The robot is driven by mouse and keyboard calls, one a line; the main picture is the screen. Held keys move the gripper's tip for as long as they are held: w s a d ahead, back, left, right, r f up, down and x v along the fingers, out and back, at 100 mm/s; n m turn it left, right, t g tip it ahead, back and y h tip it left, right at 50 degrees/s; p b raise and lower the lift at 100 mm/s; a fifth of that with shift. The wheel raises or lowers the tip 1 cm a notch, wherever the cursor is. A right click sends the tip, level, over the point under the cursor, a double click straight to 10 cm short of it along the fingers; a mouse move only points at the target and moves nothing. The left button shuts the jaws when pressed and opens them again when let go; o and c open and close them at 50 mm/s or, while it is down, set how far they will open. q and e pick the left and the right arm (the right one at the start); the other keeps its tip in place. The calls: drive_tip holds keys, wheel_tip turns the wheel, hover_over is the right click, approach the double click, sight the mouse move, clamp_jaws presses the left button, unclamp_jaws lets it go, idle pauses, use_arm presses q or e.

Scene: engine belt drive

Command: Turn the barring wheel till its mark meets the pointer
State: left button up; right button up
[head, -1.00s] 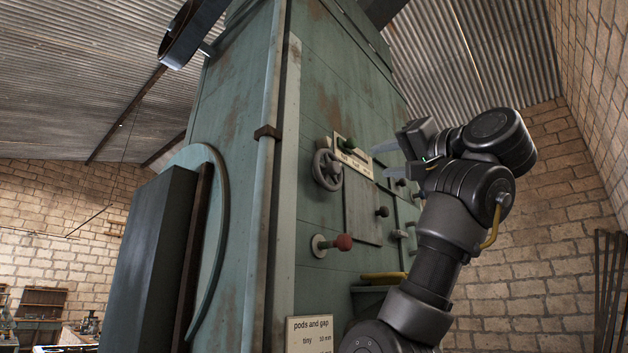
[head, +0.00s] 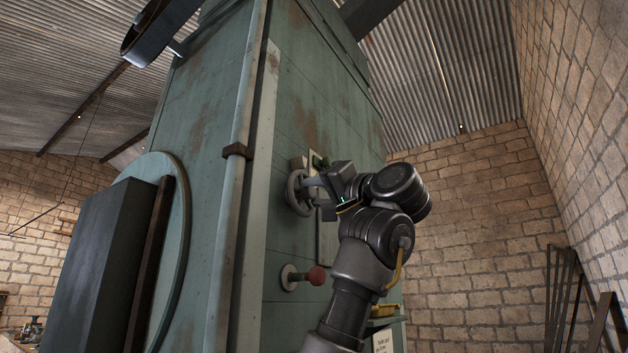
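A small grey handwheel (head: 298,193) is mounted on the green machine face, and I take it to be the barring wheel. I cannot make out a mark or a pointer on it. My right gripper (head: 318,193) is at the wheel's right side, fingers pointing left, one above the other with a gap between them. The fingers overlap the wheel's right rim in the picture; I cannot tell whether they touch it. My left gripper is not in view.
The tall green machine housing (head: 215,100) fills the middle. A dark pulley (head: 158,30) overhangs at upper left. A brick wall (head: 480,200) stands right.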

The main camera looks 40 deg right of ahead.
drive_tip(key=shift+w+d+r+p, duration=0.1)
drive_tip(key=shift+w+r+p, duration=0.2)
drive_tip(key=shift+w+r, duration=0.15)
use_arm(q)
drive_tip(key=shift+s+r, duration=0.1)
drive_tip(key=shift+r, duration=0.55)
use_arm(e)
drive_tip(key=shift+w+a+f, duration=0.15)
drive_tip(key=shift+w+a, duration=0.05)
drive_tip(key=shift+w, duration=0.1)
